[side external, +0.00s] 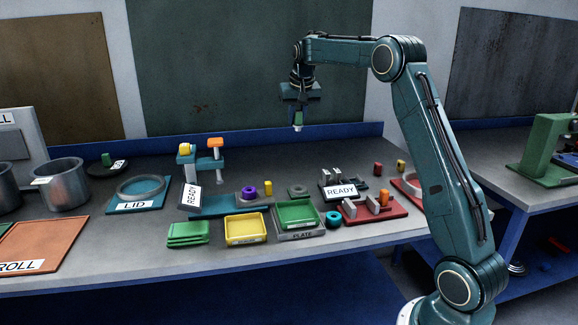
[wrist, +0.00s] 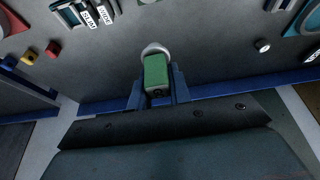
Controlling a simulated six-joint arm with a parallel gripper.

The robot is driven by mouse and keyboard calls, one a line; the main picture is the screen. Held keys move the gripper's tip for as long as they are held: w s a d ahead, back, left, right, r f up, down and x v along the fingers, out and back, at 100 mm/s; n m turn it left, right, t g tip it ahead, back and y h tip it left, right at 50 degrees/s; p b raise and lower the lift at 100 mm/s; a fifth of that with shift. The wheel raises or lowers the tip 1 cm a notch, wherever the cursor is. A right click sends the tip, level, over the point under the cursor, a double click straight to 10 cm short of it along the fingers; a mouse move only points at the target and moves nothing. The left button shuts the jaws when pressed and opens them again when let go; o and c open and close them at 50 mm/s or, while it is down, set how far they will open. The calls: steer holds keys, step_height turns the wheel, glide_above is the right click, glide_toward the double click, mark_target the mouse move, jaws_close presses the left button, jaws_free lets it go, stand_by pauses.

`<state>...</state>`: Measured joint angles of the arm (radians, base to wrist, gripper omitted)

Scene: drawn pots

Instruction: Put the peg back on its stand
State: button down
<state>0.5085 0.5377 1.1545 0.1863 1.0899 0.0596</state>
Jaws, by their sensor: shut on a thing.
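My gripper (side external: 298,112) is high above the back of the bench in the side view, pointing down. It is shut on a green block-like piece with a pale round end (wrist: 156,68), seen between the blue fingers in the wrist view. This held piece looks like the peg and hangs clear of everything below. Which fixture is its stand is unclear. A teal post stand (side external: 186,170) with orange and yellow tops and a READY card stands left of centre. A dark fixture (side external: 328,187) with upright grey pieces and another READY card lies right of it.
Green, yellow and grey-based trays (side external: 245,229) line the front. A red fixture (side external: 371,213) with grey blocks sits at right. Small red (side external: 377,169) and yellow (side external: 401,166) cylinders stand behind it. A LID plate (side external: 120,208) and metal pots (side external: 62,187) are at left. The bench's back strip is mostly clear.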

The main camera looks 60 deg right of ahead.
steer(key=shift+d+r, duration=0.3)
step_height(320, 180, down, 20)
steer(key=shift+f, duration=0.1)
stand_by(1.1)
steer(key=shift+f, duration=0.55)
steer(key=c, duration=1.3)
jaws_free()
steer(key=shift+r, duration=0.15)
steer(key=shift+v, duration=0.9)
steer(key=v, duration=1.1)
